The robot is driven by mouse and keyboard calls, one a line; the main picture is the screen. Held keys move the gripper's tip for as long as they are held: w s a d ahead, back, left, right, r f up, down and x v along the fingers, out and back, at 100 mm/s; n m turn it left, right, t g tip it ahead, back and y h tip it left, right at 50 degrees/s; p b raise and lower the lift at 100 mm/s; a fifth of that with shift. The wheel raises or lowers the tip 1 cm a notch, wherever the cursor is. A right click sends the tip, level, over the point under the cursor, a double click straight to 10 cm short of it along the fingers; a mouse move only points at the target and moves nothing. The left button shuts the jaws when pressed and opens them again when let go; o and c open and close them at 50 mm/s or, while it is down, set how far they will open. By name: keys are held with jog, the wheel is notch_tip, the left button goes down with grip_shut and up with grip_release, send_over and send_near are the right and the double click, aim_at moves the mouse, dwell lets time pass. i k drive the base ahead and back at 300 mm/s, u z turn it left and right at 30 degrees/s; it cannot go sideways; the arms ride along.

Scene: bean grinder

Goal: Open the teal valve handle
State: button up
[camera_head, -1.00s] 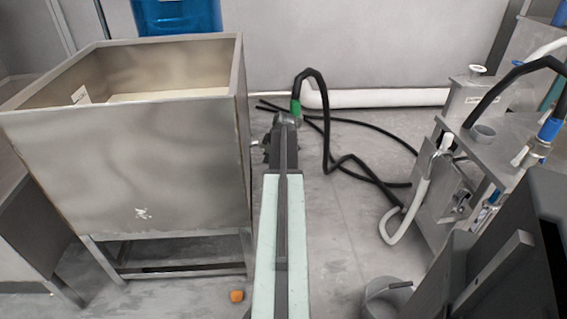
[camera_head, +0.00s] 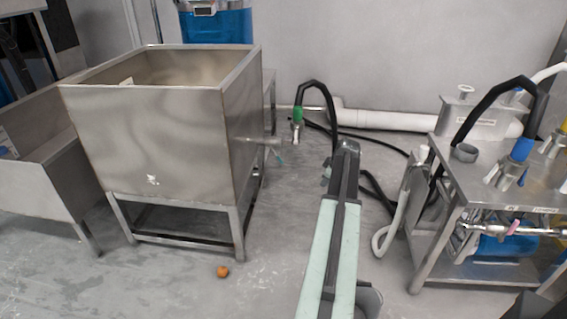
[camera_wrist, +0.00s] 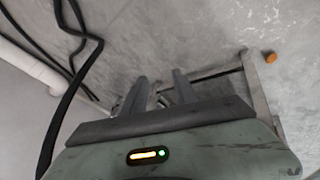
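A small teal valve handle (camera_head: 281,160) hangs at the end of a short metal outlet pipe (camera_head: 262,142) on the right side of the steel tank (camera_head: 160,140). It is small and faint in the head view. My gripper (camera_head: 343,150) is to the right of the handle in the picture, apart from it. In the wrist view my gripper (camera_wrist: 158,80) has its two fingers spread. Nothing is clearly held between them, and I cannot make out the teal handle there.
Black hoses (camera_head: 374,192) and a white pipe (camera_head: 385,119) lie beyond my arm. A steel bench (camera_head: 480,171) with fittings stands at right. A small orange object (camera_head: 223,271) is on the floor, also in the wrist view (camera_wrist: 270,57). Floor between tank and arm is clear.

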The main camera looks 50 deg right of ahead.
aim_at(278, 157)
jog(key=z, duration=0.15)
jog(key=i, duration=1)
jog(key=u, duration=0.05)
